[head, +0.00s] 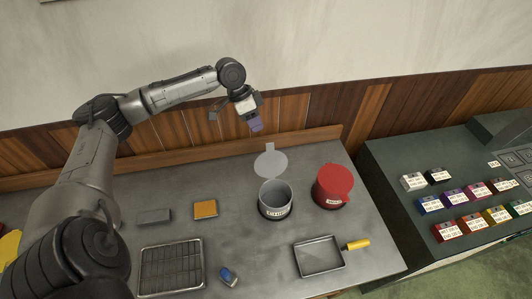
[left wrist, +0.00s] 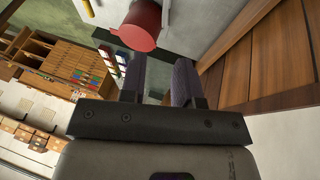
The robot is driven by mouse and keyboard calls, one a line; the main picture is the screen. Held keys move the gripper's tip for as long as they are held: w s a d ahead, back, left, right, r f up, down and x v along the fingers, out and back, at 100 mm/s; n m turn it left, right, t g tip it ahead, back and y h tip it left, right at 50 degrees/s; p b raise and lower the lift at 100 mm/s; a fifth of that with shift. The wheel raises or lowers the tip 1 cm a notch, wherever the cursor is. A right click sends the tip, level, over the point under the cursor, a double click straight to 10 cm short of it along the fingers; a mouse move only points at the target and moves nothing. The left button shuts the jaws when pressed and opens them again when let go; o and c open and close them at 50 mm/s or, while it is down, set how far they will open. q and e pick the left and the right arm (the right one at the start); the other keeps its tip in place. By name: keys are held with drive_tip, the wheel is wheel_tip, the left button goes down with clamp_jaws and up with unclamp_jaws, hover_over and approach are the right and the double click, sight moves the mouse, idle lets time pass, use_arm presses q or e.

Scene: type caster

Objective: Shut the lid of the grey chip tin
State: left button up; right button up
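The grey chip tin (head: 275,201) stands upright on the bench, open at the top. Its round grey lid (head: 270,163) with a tab is raised at the tin's back edge, and the tin's inside shows. My left gripper (head: 256,126) is in the air above and behind the lid, apart from it, near the wooden wall panelling. In the left wrist view its two fingers (left wrist: 158,82) are spread with a gap and nothing between them. I cannot make out the grey tin in that view. My right gripper is in neither view.
A red tin (head: 333,187) with its lid on stands right of the grey tin; it also shows in the left wrist view (left wrist: 139,26). A yellow-handled pan (head: 319,257), wire rack (head: 171,269), orange block (head: 205,209), grey block (head: 154,216) and blue item (head: 228,275) lie around.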

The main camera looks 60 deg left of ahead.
sight(270, 144)
use_arm(q)
drive_tip(key=shift+t, duration=0.3)
drive_tip(key=x, duration=1)
drive_tip(key=shift+w+a+f, duration=0.25)
drive_tip(key=shift+w+f, duration=0.1)
drive_tip(key=shift+w, duration=0.15)
drive_tip(key=shift+c, duration=0.3)
clamp_jaws()
